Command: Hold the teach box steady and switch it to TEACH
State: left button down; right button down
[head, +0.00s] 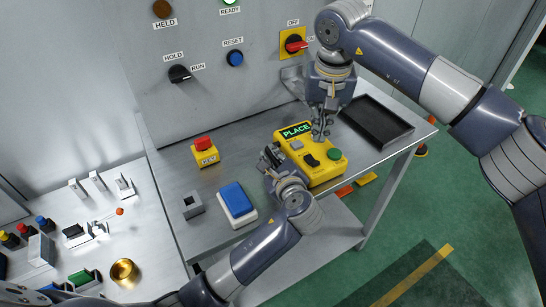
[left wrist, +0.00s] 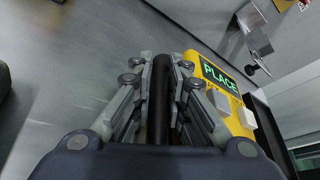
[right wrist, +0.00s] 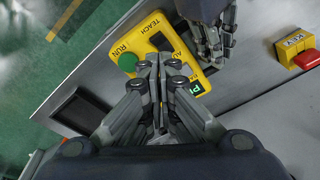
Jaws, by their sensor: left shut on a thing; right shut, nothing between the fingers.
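The yellow teach box (head: 326,172) lies on the grey bench, its green display reading PLACE. It has a black knob (head: 311,160), a green button (head: 334,154) and a pale button (head: 296,145). The right wrist view shows the labels RUN and TEACH and part of a third by the knob (right wrist: 160,41); its exact setting is unclear. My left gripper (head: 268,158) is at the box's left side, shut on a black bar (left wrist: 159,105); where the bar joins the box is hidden. My right gripper (head: 320,136) is shut and empty, over the box near the display and knob.
A black tray (head: 402,136) lies right of the box. A yellow block with a red top (head: 206,156), a blue-topped block (head: 236,202) and a small grey socket (head: 192,204) stand to the left. The control panel (head: 200,110) rises behind. Bare bench lies between them.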

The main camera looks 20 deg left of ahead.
pick_arm(q)
jog(key=shift+f, duration=0.1)
pick_arm(e)
send_over(314, 161)
jog(key=shift+n, duration=0.4)
jog(key=shift+s+d+f, duration=0.1)
jog(key=shift+s+f, duration=0.1)
jog(key=shift+f, duration=1.45)
jog(key=shift+s+f, duration=0.15)
jog(key=shift+f, duration=1.5)
jog(key=shift+f, duration=1)
jog(key=shift+r, duration=3.55)
pick_arm(q)
jog(key=c, duration=1.5)
grip_release()
jog(key=shift+s, duration=0.1)
